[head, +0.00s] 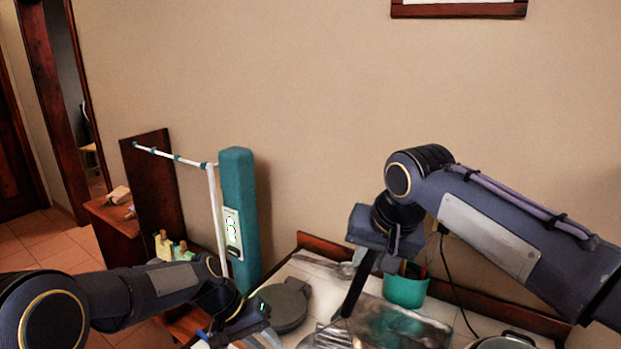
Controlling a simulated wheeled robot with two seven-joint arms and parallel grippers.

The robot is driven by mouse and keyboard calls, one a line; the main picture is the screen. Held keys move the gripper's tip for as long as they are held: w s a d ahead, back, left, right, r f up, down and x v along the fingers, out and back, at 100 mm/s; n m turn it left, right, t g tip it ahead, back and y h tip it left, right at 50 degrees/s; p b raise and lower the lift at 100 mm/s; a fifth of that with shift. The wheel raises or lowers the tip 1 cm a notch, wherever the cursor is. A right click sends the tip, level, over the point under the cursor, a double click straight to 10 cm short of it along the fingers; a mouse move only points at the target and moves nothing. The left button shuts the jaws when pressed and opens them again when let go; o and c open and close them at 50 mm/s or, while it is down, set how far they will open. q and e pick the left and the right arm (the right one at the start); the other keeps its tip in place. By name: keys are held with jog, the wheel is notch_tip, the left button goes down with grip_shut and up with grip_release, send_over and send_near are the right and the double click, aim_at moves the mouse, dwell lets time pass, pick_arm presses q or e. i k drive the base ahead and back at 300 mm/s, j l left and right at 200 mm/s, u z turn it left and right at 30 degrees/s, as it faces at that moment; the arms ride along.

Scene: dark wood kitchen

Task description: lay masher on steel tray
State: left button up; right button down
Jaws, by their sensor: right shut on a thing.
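The steel tray (425,333) lies on the pale counter at the bottom of the head view, with a shiny, reflective surface. My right gripper (346,312) points down at the tray's left side, its jaws shut. A slotted metal piece, which looks like the masher (325,339), shows just below its fingertips, partly cut off by the frame edge. Whether the masher touches the tray is unclear. My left gripper (238,338) is low at the bottom left of the counter, and its fingertips are partly cut off by the frame edge.
A teal pot (405,288) with utensils stands behind the tray. A dark grey round appliance (284,304) sits left of the tray. A metal pot (503,341) is at the lower right. A tall teal post (240,215) stands at the counter's left end.

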aim_at(367, 327)
jog(key=k, duration=0.95)
